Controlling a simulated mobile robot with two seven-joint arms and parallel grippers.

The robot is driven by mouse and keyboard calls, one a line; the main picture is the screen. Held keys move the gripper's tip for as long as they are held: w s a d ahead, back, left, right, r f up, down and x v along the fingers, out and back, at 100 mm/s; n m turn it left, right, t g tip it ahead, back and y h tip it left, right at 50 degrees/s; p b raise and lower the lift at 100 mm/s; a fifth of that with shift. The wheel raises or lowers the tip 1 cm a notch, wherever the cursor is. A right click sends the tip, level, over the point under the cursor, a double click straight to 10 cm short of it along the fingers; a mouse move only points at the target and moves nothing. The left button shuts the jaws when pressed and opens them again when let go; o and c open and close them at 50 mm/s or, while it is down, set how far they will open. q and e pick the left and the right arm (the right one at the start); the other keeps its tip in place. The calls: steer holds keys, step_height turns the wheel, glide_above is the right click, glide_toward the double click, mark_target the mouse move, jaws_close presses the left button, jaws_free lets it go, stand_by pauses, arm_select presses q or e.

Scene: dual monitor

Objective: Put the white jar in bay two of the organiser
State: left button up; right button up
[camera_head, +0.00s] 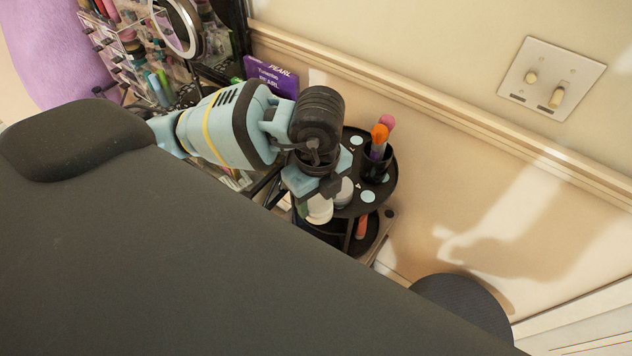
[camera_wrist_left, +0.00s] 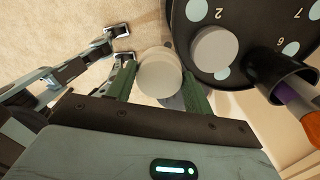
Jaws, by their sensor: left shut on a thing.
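The white jar (camera_head: 319,208) hangs in my left gripper (camera_head: 318,193), just off the edge of the round black organiser (camera_head: 381,192). In the left wrist view the jar (camera_wrist_left: 158,75) sits between the two green fingers of my left gripper (camera_wrist_left: 158,88), which is shut on it. The organiser (camera_wrist_left: 250,72) lies right beside it, with pale blue dots and the numbers 2, 6 and 7. A grey-white round container (camera_wrist_left: 215,50) stands on the organiser near the number 2. My right gripper cannot be made out.
A black cup (camera_head: 375,164) with brushes stands on the organiser. A lower tier (camera_head: 342,232) lies below. A purple box (camera_head: 270,77), a round mirror (camera_head: 176,27) and a clear drawer rack are at the upper left. The wall runs behind the organiser.

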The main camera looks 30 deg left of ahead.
stand_by(0.3)
